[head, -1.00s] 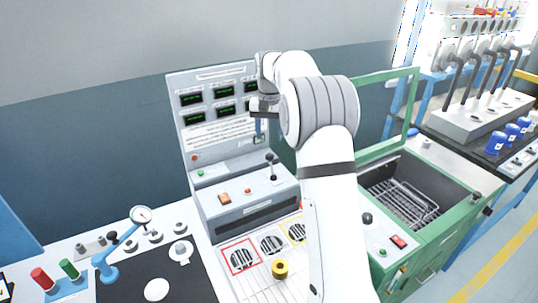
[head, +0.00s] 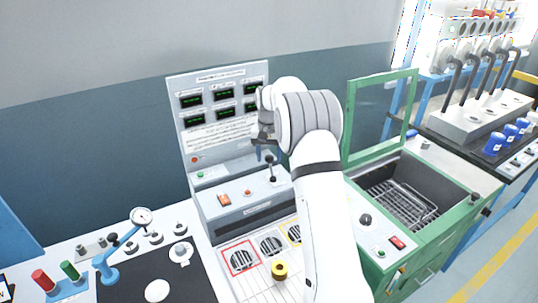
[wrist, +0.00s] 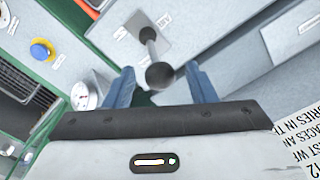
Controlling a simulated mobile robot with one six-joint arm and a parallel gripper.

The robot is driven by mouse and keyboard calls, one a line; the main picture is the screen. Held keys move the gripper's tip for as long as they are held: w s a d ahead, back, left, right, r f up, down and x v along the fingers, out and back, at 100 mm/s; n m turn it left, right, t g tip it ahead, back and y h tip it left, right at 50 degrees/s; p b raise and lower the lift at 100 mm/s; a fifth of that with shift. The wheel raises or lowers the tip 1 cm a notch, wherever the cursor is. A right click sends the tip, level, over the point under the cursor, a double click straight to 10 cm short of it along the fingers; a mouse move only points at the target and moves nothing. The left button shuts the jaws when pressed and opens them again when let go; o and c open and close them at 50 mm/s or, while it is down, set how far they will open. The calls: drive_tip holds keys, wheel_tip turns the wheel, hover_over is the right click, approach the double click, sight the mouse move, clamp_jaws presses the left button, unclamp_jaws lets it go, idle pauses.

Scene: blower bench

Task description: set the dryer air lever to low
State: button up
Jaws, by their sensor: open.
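The lever has a black ball knob (wrist: 160,76) on a metal stem, rising from a labelled plate on the grey console. In the head view the lever (head: 271,172) stands at the console's right end. My gripper (wrist: 160,86) is open, its two blue fingers apart, one on each side of the knob in the wrist view. No finger visibly touches the knob. In the head view my arm partly hides the gripper, which is just above the lever. The lever's plate markings are too small or cut off to read.
The console (head: 245,200) also carries an orange-red switch (head: 224,199). Behind it stands an upright panel (head: 217,131) with several green displays. To the right is a green machine (head: 415,240) with an open basket bay and raised frame.

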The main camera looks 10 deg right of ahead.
drive_tip(key=shift+c, duration=0.2)
clamp_jaws()
idle(0.3)
